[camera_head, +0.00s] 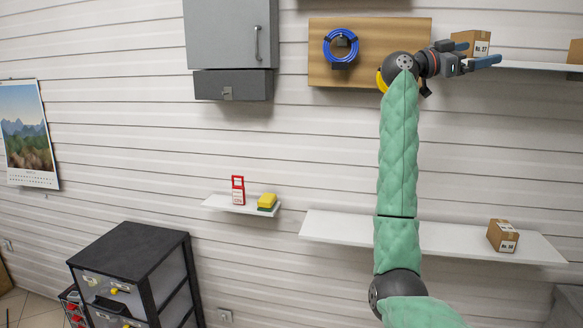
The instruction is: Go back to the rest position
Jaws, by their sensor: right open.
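My right arm, in a green quilted sleeve, reaches up through the right half of the head view. My right gripper (484,53) is at its top end, pointing right, with its blue fingers apart and nothing seen between them. It overlaps the view of a box on the upper right shelf; I cannot tell how far apart they are. A coiled blue hose (328,52) hangs on a dark holder on the wooden board (375,32). A yellow piece (380,82), perhaps another hose, is mostly hidden behind my arm. My left gripper is not in view.
A cardboard box (481,47) stands on the upper shelf (535,66). Another box (502,236) stands on the lower white shelf (340,228). A small shelf (222,203) holds a red-framed item and a yellow-green sponge. Grey cabinets hang upper left; a dark drawer unit (135,252) stands below.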

